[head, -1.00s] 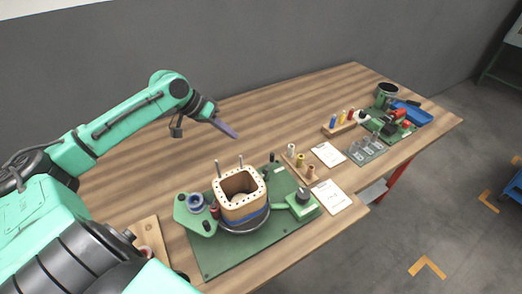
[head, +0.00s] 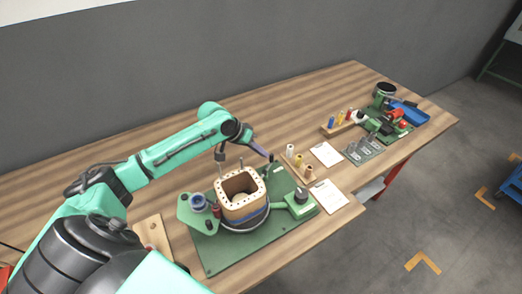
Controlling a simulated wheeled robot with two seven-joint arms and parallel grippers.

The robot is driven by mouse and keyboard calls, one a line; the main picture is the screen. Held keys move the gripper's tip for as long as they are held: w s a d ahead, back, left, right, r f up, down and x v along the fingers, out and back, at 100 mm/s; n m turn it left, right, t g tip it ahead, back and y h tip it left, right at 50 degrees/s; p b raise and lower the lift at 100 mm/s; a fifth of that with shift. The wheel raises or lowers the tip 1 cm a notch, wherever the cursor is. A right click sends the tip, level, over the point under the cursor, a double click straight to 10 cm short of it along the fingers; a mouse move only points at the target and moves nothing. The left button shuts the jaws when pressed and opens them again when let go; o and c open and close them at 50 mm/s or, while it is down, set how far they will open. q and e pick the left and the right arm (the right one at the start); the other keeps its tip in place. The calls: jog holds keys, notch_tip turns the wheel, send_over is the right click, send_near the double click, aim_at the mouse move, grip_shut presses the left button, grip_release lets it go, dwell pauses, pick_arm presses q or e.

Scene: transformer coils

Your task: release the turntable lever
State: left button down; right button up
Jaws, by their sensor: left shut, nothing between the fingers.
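A wooden square coil former (head: 229,187) with a blue winding stands on the round dark turntable (head: 245,229), on a green base plate (head: 215,262). My left gripper (head: 269,157) is shut and empty. In the picture its tip overlaps the rear corner of the plate, behind and right of the former. A small dark upright knob, perhaps the lever's, showed there earlier; the gripper now covers it. I cannot tell whether they touch. My right gripper is not in view.
A green bracket with a wire spool (head: 197,202) sits left of the former, and a green unit with a black knob (head: 302,195) right of it. Spool racks (head: 300,163), white cards (head: 327,154) and a blue tray (head: 410,113) lie farther right. The rear tabletop is clear.

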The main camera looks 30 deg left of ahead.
aim_at(273, 155)
pick_arm(q)
jog(key=shift+w+m, duration=0.1)
jog(key=shift+m, duration=0.2)
jog(key=shift+w+d+m+g+h, duration=0.1)
jog(key=shift+d+m+g+h, duration=0.1)
jog(key=shift+m+g+h, duration=0.15)
jog(key=shift+w+d+m, duration=0.1)
jog(key=shift+m, duration=0.15)
jog(key=m+g, duration=0.1)
jog(key=m, duration=0.1)
jog(key=d+m+g+h, duration=0.1)
jog(key=shift+w+d+m, duration=0.3)
jog(key=shift+w+m, duration=0.05)
jog(key=shift+m, duration=0.05)
jog(key=shift+d+g, duration=0.2)
jog(key=shift+g, duration=0.15)
jog(key=shift+d+r+p, duration=0.15)
jog(key=shift+d+p, duration=0.4)
jog(key=shift+p, duration=0.25)
jog(key=shift+d, duration=0.2)
jog(key=shift+p, duration=0.3)
